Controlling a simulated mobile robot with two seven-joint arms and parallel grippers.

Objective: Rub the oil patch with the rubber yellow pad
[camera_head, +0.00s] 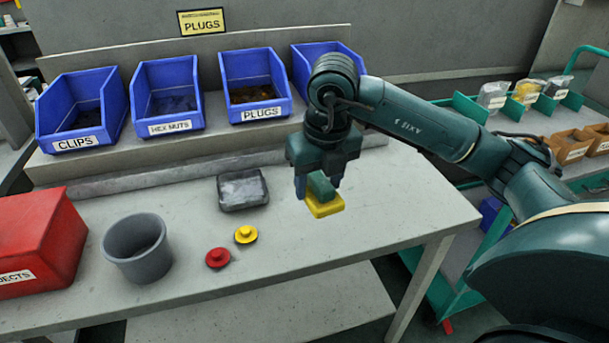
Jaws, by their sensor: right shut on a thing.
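My right gripper (319,188) is over the right part of the table. It is shut on the yellow pad (325,207), which has a green upper part between the fingers. The pad's yellow underside is at or just above the table top; I cannot tell whether it touches. I cannot make out an oil patch on the table; it may be hidden under the pad or gripper. My left gripper is not in view.
On the table (330,245) are a grey tray (243,189), a grey cup (138,248), a yellow knob (246,234), a red knob (218,257) and a red box (38,240). Blue bins (80,112) stand on a raised shelf behind. The table's front right is clear.

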